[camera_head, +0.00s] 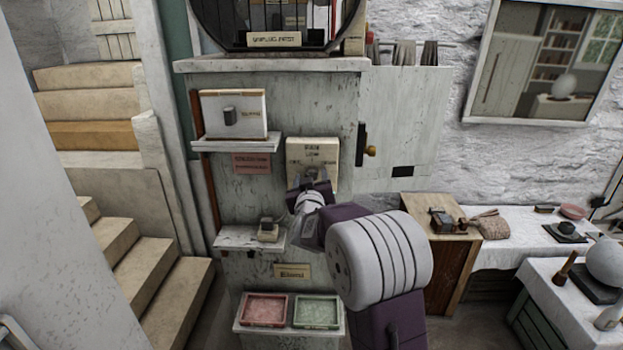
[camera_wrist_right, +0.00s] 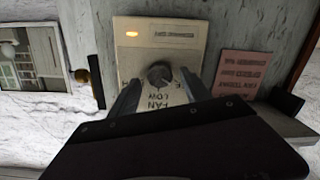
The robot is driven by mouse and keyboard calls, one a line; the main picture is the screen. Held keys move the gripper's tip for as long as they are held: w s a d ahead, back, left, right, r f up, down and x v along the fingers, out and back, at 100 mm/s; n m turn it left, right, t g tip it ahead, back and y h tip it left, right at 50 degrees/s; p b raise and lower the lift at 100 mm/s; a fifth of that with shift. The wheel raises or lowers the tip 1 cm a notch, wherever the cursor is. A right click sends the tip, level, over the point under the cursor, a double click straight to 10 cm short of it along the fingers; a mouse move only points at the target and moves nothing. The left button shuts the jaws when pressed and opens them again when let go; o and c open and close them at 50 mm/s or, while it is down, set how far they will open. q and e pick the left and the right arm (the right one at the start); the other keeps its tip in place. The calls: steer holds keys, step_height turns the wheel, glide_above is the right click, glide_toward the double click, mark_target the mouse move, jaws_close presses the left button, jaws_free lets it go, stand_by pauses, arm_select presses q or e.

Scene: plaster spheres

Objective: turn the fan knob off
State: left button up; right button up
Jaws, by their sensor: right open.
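The cream fan panel (camera_head: 312,150) is mounted on the grey weathered cabinet front; it also shows in the right wrist view (camera_wrist_right: 140,62). Its round dark knob (camera_wrist_right: 159,74) is near the middle of the panel, beside printed lettering with "FAN" and "LOW". A small orange light (camera_wrist_right: 131,34) glows in one corner of the panel. My right gripper (camera_head: 311,182) is in front of the panel's lower part and hides the knob in the head view. In the right wrist view its two fingers (camera_wrist_right: 162,87) are apart, one on each side of the knob. Contact cannot be told. My left gripper is not in view.
A reddish sign (camera_head: 252,163) and small shelves (camera_head: 250,237) are left of the panel. A brass door knob (camera_head: 370,152) sticks out to its right. Below are a red tray (camera_head: 264,310) and a green tray (camera_head: 317,311). Cluttered tables stand at right.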

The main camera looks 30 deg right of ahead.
steer(key=b+v, duration=0.2)
steer(key=v, duration=0.6)
steer(key=shift+w+d, duration=0.1)
